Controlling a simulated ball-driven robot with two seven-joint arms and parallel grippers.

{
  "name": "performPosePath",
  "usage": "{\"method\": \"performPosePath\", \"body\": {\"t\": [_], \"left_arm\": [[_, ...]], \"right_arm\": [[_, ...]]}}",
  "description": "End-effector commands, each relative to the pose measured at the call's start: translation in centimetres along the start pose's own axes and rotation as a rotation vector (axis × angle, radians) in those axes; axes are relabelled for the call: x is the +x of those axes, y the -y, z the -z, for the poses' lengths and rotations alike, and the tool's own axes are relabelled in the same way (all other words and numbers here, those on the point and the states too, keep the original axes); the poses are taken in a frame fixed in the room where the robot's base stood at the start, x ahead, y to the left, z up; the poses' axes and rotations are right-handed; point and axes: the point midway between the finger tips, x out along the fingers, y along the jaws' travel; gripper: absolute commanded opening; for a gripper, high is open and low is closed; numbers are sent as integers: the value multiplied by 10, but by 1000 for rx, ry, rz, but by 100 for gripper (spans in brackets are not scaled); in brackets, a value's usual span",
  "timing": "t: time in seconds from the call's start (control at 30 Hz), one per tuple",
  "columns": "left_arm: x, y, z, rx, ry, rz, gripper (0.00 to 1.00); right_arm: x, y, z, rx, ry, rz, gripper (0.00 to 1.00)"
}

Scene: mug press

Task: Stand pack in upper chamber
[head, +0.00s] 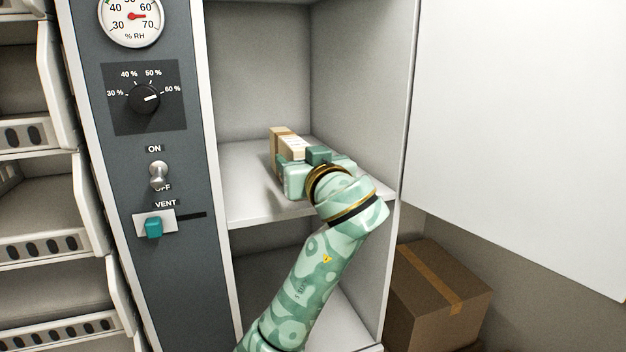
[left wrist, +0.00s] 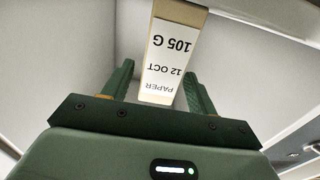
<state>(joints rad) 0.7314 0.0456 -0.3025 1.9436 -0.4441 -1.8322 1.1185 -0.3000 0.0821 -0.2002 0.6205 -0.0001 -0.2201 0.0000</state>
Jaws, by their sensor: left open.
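The pack (head: 285,142) is a tan block with a white label, and it stands on the shelf of the upper chamber (head: 250,185). My left gripper (head: 304,165) is inside this chamber at the near side of the pack and partly hides it. In the left wrist view the pack (left wrist: 174,58) shows its label, "PAPER 12 OCT 105 G", upside down. The left gripper (left wrist: 158,75) is open there, with one finger to each side of the pack's near end. Gaps show beside the pack, so the fingers look apart from it. My right gripper is not in view.
A lower chamber (head: 270,265) lies below the shelf. A grey panel with a dial (head: 145,98), a switch (head: 158,173) and a teal vent slider (head: 154,227) is at the left. An open white door (head: 520,130) and a cardboard box (head: 440,290) are at the right.

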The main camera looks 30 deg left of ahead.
Motion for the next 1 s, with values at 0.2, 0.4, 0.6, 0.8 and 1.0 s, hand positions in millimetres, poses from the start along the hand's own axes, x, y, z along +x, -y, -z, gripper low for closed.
{"method": "performPosePath", "body": {"t": [0.2,0.4,0.6,0.8,1.0], "left_arm": [[-52,-1,-5,-6,3,-5,58],[-77,0,-2,-2,2,-1,58],[-82,0,0,-1,0,0,58],[-81,0,0,-1,0,0,58],[-81,-1,-2,3,1,-2,58]], "right_arm": [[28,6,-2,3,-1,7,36],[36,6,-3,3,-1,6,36],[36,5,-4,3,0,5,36],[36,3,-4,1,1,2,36],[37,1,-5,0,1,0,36]]}}
